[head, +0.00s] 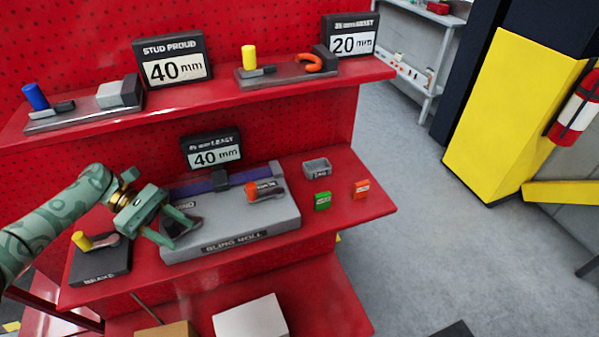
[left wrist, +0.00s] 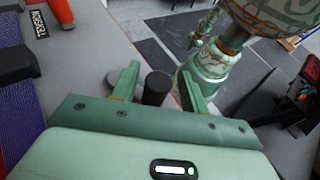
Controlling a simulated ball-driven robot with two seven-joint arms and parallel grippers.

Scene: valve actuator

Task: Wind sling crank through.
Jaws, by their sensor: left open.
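The sling roll unit (head: 232,226) is a grey block on the middle red shelf, with a blue-purple sling band (head: 205,184) along its back. My left gripper (head: 177,231) is open at the left end of the block, beside a dark crank (head: 184,222) that it partly hides. In the left wrist view the dark, round crank grip (left wrist: 156,88) stands between the spread fingers (left wrist: 158,84), with a gap seen on at least the right side. An orange knob (head: 252,191) on a lever sits on the right of the block; its label reads "TENSION" in the wrist view. My right gripper is not in view.
A brake box (head: 100,262) with a yellow-knobbed lever stands left of the block. A grey tray (head: 317,167), a green box (head: 322,201) and an orange box (head: 361,189) are to its right. A "40 mm" sign (head: 212,150) stands behind. The upper shelf overhangs the back.

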